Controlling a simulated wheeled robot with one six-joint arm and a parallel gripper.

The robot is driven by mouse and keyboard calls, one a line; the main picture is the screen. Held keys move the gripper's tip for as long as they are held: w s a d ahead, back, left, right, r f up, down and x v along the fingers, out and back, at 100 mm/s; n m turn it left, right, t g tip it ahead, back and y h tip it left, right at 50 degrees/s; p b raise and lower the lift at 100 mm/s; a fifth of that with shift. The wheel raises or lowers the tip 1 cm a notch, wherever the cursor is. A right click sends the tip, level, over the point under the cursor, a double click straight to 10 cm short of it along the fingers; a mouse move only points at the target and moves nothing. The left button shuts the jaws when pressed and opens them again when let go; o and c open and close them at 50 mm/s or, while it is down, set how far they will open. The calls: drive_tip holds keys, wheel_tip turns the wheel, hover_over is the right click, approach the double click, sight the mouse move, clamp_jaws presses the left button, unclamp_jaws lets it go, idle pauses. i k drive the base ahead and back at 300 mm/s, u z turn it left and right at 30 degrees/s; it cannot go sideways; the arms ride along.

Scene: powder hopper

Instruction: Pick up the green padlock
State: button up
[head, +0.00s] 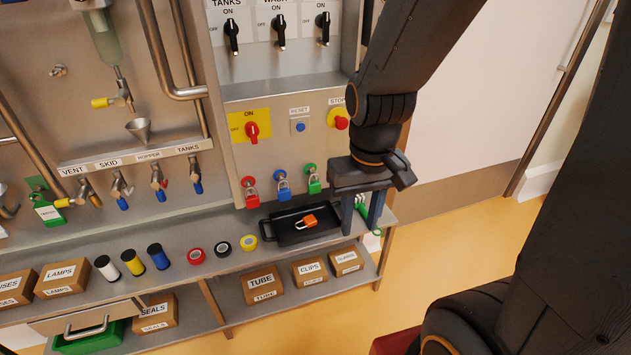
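A green padlock (314,185) hangs on the panel front, at the right end of a row with a blue padlock (284,189) and a red padlock (251,198). My gripper (360,228) points down to the right of the green padlock, near the right end of the shelf. Its two fingers are apart. Small green and metal items (361,203) show between and beside the fingers, partly hidden; I cannot tell what they are, or whether the fingers touch them.
A black tray (268,231) with an orange padlock (307,221) sits on the shelf left of my gripper. Tape rolls (248,243) and spools (158,257) stand further left. Labelled boxes (262,285) sit on the lower shelf. Switches (251,130) are above; open floor lies right.

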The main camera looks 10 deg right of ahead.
sight(314, 187)
drive_tip(key=z, duration=1.15)
drive_tip(key=k, duration=1.05)
drive_tip(key=u, duration=1.25)
drive_tip(key=i, duration=0.5)
